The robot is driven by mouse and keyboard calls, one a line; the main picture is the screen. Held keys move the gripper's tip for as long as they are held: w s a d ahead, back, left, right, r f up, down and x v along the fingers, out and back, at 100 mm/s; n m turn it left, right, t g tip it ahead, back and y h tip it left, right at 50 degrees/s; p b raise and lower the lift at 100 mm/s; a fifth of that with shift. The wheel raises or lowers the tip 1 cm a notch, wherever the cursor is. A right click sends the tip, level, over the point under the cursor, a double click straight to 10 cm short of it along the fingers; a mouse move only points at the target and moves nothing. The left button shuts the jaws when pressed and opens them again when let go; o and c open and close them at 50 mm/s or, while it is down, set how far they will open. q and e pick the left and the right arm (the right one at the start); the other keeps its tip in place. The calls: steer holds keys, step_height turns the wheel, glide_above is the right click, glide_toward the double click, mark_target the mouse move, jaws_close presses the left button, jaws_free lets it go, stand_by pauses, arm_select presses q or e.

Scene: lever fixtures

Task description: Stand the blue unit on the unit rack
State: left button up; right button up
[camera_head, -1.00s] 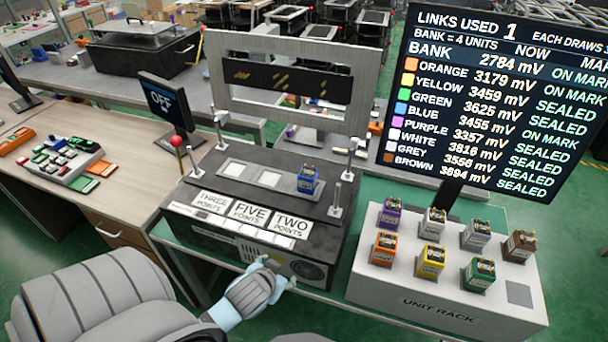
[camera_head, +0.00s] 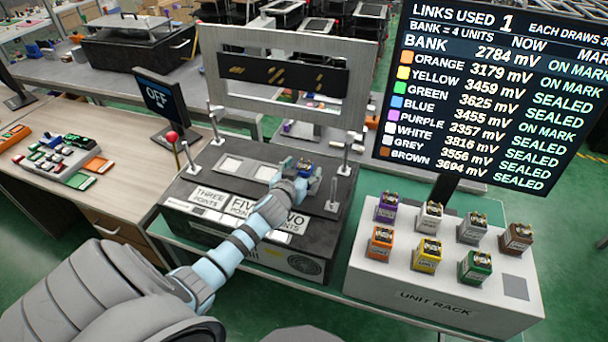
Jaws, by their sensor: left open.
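The blue unit (camera_head: 306,164) stands on the dark fixture (camera_head: 333,226), at the right end of its row of pale pads. Only its top shows; my left gripper (camera_head: 306,177) covers the rest. My left gripper is open and reaches over the front of the fixture to the blue unit; whether the fingers touch it cannot be told. The unit rack (camera_head: 437,301) is a white box at the right, holding several coloured units. A bare grey square pad (camera_head: 515,288) lies at its front right. My right gripper is not in view.
Thin upright posts and a grey frame (camera_head: 364,95) stand around and behind the fixture. A red-knobbed lever (camera_head: 171,137) and an OFF screen (camera_head: 158,97) are at its left. A large readout screen (camera_head: 480,100) rises behind the rack.

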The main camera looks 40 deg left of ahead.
arm_select(q)
steer(key=shift+x, duration=1)
steer(key=shift+s+r, duration=0.1)
steer(key=c, duration=1.5)
